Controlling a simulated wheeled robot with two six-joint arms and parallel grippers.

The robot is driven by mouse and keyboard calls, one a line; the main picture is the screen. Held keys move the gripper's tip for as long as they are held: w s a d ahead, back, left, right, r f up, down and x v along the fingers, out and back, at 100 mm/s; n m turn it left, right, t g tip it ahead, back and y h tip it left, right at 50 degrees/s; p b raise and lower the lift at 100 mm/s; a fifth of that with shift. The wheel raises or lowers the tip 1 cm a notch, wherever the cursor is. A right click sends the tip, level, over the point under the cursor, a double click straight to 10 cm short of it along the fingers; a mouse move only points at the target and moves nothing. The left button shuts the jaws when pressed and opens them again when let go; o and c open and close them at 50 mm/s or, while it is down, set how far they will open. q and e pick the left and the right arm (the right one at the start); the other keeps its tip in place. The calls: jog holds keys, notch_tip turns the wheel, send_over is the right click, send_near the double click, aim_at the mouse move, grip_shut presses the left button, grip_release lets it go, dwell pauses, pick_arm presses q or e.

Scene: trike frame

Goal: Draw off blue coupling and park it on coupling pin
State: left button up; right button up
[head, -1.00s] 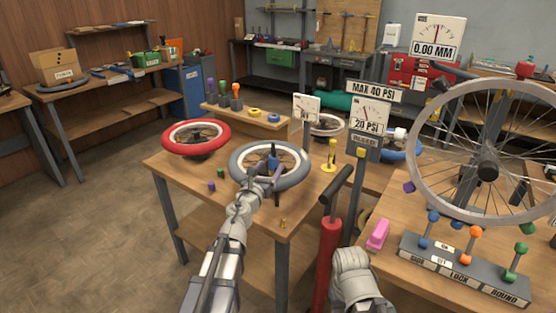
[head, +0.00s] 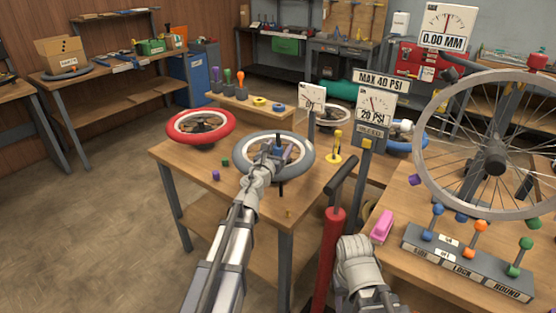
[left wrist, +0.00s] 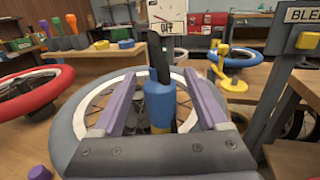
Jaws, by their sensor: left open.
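The blue coupling (left wrist: 159,104) stands upright over the grey-tyred wheel (head: 247,172) on the workbench, with a black hose or stem rising from its top and a yellow part below it. It also shows in the head view (head: 278,141), partly covered by my gripper. My left gripper (left wrist: 158,100) is open, with one purple finger on each side of the coupling; I cannot tell whether they touch it. A yellow post on a round base (head: 335,147), possibly the coupling pin, stands at the bench's right side. My right arm shows low in the head view, its fingertips unseen.
A red-tyred wheel (head: 200,128) lies left on the bench, with small purple (head: 215,175) and green (head: 225,162) pieces in front. A gauge post (head: 367,150) and red pump (head: 328,255) stand right. Some bench top in front of the wheels is clear.

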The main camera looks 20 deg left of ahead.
pick_arm(q)
jog(key=shift+w, duration=1.05)
jog(key=shift+s, duration=0.1)
grip_shut()
